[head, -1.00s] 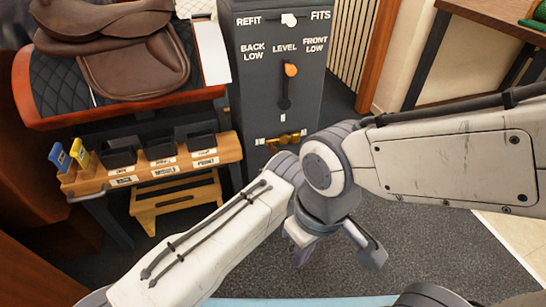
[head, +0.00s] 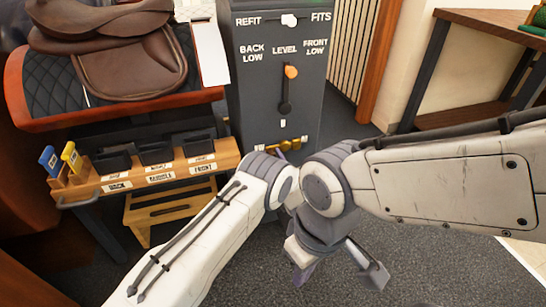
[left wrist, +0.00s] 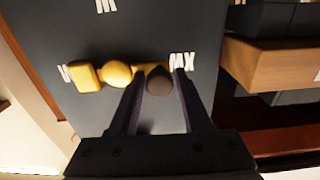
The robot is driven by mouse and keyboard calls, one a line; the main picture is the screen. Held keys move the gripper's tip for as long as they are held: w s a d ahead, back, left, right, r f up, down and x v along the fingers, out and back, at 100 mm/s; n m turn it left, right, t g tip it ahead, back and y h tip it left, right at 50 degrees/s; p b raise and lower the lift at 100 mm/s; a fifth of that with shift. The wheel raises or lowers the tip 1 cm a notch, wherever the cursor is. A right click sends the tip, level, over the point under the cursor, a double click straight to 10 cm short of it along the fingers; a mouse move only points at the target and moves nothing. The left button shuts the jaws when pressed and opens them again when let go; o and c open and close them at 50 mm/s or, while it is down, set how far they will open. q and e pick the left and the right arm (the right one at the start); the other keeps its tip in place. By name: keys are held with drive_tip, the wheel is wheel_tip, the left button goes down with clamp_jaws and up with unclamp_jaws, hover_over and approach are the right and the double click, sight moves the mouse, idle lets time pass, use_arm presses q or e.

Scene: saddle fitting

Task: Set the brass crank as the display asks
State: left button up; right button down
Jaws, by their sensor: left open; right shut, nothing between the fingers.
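The brass crank (head: 284,146) is low on the front of the dark cabinet (head: 262,105), partly hidden by my left arm in the head view. In the left wrist view the brass crank (left wrist: 115,75) shows a square end, a round hub and a dark knob (left wrist: 158,82). My left gripper (left wrist: 158,76) is open, with its fingers on either side of the dark knob; contact cannot be told. In the head view it is hidden behind its arm. My right gripper (head: 338,272) is shut and empty, low over the floor. The display's text is not in view.
The cabinet also carries an orange-tipped pointer (head: 290,72) at LEVEL and a white knob (head: 289,20) between REFIT and FITS. A brown saddle (head: 130,70) and a labelled wooden tray rack (head: 150,178) stand left.

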use_arm(q)
clamp_jaws()
idle(1.3)
